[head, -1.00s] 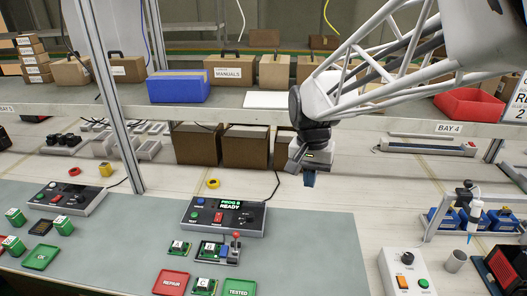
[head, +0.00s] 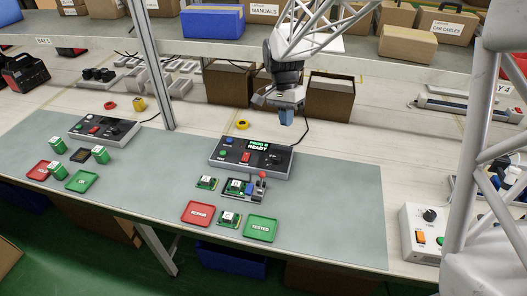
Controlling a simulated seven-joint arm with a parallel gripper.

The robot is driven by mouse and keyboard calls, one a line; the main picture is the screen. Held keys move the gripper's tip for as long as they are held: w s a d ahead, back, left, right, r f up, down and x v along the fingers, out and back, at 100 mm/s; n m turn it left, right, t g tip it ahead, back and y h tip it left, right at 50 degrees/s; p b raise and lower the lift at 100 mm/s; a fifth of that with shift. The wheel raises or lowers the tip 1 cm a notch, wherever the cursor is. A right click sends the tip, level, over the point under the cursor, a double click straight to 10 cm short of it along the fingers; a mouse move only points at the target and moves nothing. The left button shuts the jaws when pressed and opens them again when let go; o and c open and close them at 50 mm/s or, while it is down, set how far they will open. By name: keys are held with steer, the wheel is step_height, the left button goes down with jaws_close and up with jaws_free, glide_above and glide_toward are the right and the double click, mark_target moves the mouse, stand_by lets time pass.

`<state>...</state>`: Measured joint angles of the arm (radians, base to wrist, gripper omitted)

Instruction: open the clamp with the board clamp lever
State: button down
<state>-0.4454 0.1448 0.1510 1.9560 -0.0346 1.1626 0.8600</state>
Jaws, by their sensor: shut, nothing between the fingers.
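The board clamp lever (head: 262,177) has a red ball knob and stands upright at the right side of a small clamp fixture (head: 233,190) on the grey mat. A green circuit board (head: 236,186) sits in the fixture, with a blue part beside it near the lever. Whether the clamp is open or closed is too small to tell. My gripper (head: 286,118) hangs above the bench, behind and to the upper right of the lever in the picture. Its blue fingertips point down, shut and empty, apart from the lever.
A programmer box (head: 251,157) reading "PROG B READY" is just behind the fixture. A red REPAIR tray (head: 197,213) and green TESTED tray (head: 261,228) lie in front, with loose boards (head: 207,183) nearby. The shelf edge (head: 350,69) is behind my gripper. The mat's right side is clear.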

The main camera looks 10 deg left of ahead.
mark_target(261, 182)
steer(key=w+a+f+m+g+h, duration=0.1)
steer(key=w+a+f, duration=0.2)
steer(key=a+f, duration=0.8)
steer(key=a, duration=0.2)
steer(key=shift+w+a+h, duration=0.3)
steer(key=shift+a, duration=0.1)
steer(key=x, duration=0.9)
steer(key=shift+s+d+f, duration=0.15)
steer(key=shift+s+f, duration=0.05)
steer(key=shift+f, duration=0.1)
steer(key=shift+s+d+r, duration=0.1)
steer(key=shift+s+d, duration=1.3)
steer(key=shift+s, duration=0.05)
